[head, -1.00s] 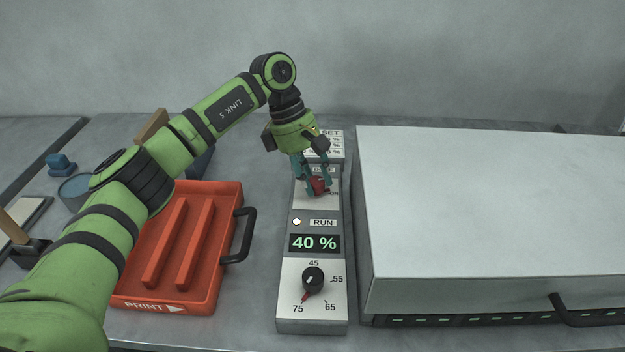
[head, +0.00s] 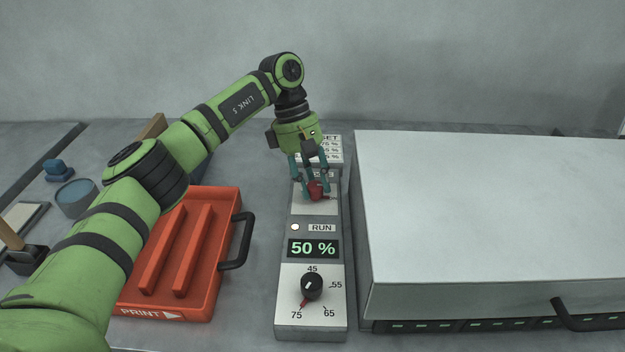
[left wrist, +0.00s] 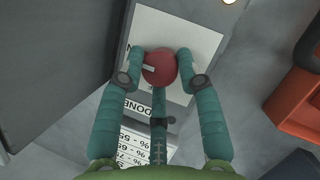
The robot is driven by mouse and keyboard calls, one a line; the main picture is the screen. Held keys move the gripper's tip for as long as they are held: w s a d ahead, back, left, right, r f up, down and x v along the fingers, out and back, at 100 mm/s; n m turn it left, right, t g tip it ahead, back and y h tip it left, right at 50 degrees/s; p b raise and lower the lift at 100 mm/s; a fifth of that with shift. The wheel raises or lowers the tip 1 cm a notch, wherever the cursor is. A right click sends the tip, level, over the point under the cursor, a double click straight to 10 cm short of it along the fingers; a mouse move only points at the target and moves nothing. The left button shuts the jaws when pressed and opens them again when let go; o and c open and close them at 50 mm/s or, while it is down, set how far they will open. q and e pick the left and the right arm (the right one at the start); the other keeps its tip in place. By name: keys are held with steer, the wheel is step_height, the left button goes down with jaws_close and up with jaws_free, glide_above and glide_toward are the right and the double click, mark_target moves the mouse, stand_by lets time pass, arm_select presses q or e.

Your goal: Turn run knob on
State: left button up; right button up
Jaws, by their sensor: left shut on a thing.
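The red run knob (head: 316,191) sits on a white plate at the far part of the grey control panel (head: 283,300). My left gripper (head: 314,186) reaches down over it from behind and is shut on it. In the left wrist view the round red knob (left wrist: 159,68) lies between the teal fingers, with a pale mark on its left side. The panel's display (head: 313,248) reads 50 %. The RUN lamp (head: 295,227) above it looks whitish. My right gripper is in neither view.
A black dial (head: 312,286) with a red pointer toward 75 is on the near panel. A large white-topped box (head: 490,210) stands close on the right. A red PRINT tray (head: 222,290) with a black handle lies left. A partly hidden label card (head: 333,150) stands behind.

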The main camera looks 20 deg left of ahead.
arm_select(q)
steer(key=o, duration=1.1)
steer(key=shift+s+d, duration=0.15)
steer(key=shift+d, duration=0.05)
steer(key=shift+a+r, duration=0.25)
steer(key=shift+r, duration=0.25)
steer(key=v, duration=1.1)
steer(key=shift+d+r, duration=0.1)
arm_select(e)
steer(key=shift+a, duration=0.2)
